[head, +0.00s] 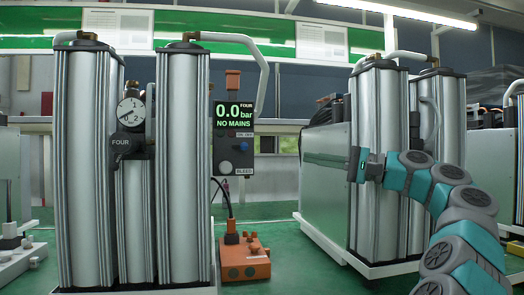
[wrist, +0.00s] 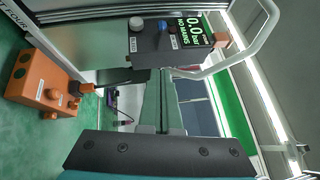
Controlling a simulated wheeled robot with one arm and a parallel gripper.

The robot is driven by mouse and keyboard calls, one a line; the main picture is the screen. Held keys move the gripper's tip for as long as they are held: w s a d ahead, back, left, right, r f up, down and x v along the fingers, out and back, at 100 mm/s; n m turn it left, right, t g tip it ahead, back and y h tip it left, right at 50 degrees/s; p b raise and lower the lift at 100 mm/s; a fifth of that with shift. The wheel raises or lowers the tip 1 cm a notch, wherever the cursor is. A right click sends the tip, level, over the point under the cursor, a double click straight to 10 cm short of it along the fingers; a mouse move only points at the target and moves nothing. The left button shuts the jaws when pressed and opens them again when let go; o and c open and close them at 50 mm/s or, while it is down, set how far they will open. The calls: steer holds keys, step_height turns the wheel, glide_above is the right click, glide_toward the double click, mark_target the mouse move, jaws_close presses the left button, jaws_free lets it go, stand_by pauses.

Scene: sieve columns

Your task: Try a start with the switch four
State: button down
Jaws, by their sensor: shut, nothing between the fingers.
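The column unit labelled FOUR (head: 179,180) stands at left. Its dark control box (head: 228,158) carries a display (head: 233,116) reading 0.0 bar, NO MAINS. A blue knob (head: 244,147) sits under a small label that seems to read ON OFF. A grey round knob (head: 226,167) is lower left, above a BLEED label. The box (wrist: 158,42) and blue knob (wrist: 163,26) also show in the wrist view. My gripper (head: 307,158) is shut and empty, pointing left, to the right of the box and apart from it. Its fingers (wrist: 161,80) also show in the wrist view.
An orange box (head: 244,264) with a dark plug and cable stands on the green surface below the control box. A round gauge (head: 131,112) is on unit FOUR, its needle low left. Another column unit (head: 378,110) stands behind my arm at right.

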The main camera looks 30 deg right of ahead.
glide_toward(239, 146)
steer(key=w+d, duration=0.2)
steer(key=w, duration=0.1)
steer(key=shift+w+a+r+b, duration=0.1)
steer(key=shift+w+a+b, duration=0.1)
steer(key=shift+a, duration=0.45)
steer(key=shift+w+a+r+b, duration=0.1)
steer(key=shift+w+a+b, duration=0.15)
steer(key=shift+a, duration=0.35)
steer(key=shift+w+a+r+b, duration=0.1)
steer(key=shift+w+a+b, duration=0.1)
steer(key=shift+a, duration=0.45)
